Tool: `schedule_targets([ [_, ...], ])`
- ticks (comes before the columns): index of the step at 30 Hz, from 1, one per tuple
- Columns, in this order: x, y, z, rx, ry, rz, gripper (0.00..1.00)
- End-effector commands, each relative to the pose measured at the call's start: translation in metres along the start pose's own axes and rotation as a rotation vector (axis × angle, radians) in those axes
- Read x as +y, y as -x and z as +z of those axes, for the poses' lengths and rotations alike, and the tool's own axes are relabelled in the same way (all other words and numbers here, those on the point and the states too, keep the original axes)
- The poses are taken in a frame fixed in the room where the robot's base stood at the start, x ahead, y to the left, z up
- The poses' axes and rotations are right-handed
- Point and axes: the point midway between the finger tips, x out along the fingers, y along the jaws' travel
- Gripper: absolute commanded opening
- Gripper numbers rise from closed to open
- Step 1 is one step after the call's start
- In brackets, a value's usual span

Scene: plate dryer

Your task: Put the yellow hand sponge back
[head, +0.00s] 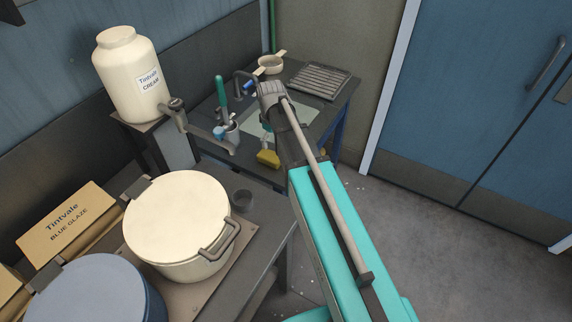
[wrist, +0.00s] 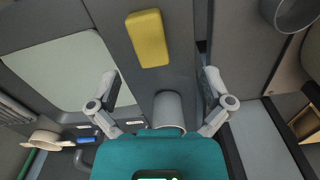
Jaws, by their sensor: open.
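The yellow sponge (head: 268,158) lies on the near edge of the dark far counter, just beside the pale inset panel. It also shows in the wrist view (wrist: 148,38), lying flat on the dark strip ahead of the fingers. My gripper (wrist: 161,76) is open and empty, its two fingers spread wide. The sponge is beyond the fingertips, apart from them. A grey cup-like cylinder (wrist: 168,108) shows between the fingers, its lower part hidden by the gripper body. In the head view my gripper is mostly hidden behind my teal arm.
A ribbed rack (head: 318,81) and a cream strainer (head: 271,65) sit farther back. A cream jar (head: 130,75) stands left.

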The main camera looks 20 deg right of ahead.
Motion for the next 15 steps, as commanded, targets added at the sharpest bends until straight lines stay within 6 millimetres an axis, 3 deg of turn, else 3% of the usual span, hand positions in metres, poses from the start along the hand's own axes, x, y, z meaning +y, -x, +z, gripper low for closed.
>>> schedule_targets([
  [1, -0.013, 0.0, 0.02, 0.0, -0.052, 0.0, 1.0],
  [9, -0.062, 0.0, 0.098, -0.001, -0.406, 0.0, 1.0],
  [15, -0.084, 0.0, 0.132, -0.001, -0.589, 0.001, 1.0],
])
